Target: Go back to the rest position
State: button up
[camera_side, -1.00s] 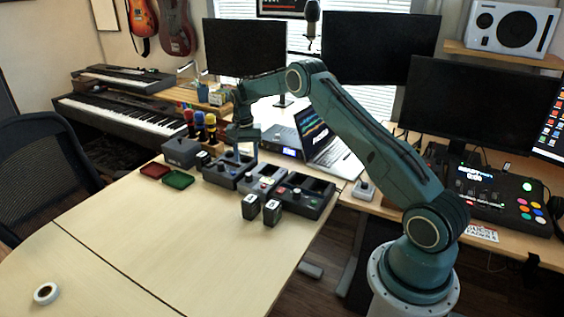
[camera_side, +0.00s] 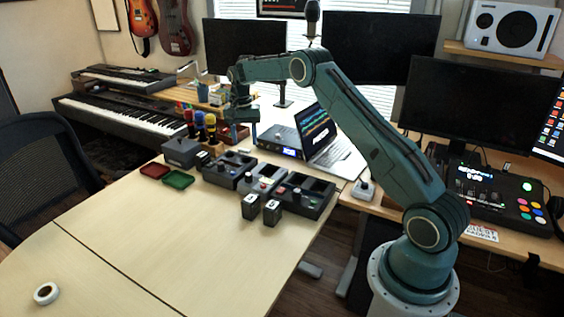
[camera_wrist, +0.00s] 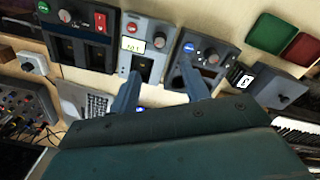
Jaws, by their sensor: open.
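My gripper (camera_side: 243,133) is open and empty, raised above the row of grey dock units at the back of the table. In the wrist view my gripper (camera_wrist: 160,78) has its two fingers spread apart with nothing between them. Below it stand a left dock unit (camera_side: 222,172), a middle one (camera_side: 257,187) and a right one (camera_side: 312,190). The wrist view shows these units too, one with a lit display (camera_wrist: 132,45). Two small black blocks with white labels, a left one (camera_side: 250,207) and a right one (camera_side: 272,213), stand in front of the units.
A red tray (camera_side: 154,170) and a green tray (camera_side: 179,180) lie left of the units. A grey box (camera_side: 181,152) and colored-handled tools (camera_side: 200,124) are near them. An open laptop (camera_side: 325,140) stands behind. A tape roll (camera_side: 46,293) lies front left.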

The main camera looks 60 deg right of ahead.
jog(key=s+a+r+n+t, duration=0.1)
jog(key=s+a+r+n, duration=0.2)
jog(key=s+a+r, duration=0.6)
jog(key=s+a+r+n+t, duration=0.25)
jog(key=s+a+r, duration=0.4)
jog(key=r, duration=0.55)
jog(key=s+a+f+n+t, duration=0.1)
jog(key=s+a+n, duration=0.2)
jog(key=s, duration=0.8)
jog(key=s+a+f+n+t, duration=0.1)
jog(key=s+a+n, duration=0.2)
jog(key=s, duration=0.9)
jog(key=a, duration=0.3)
jog(key=shift+s+a+f+n, duration=0.2)
jog(key=shift+a+f+n, duration=0.1)
jog(key=shift+f+n, duration=0.1)
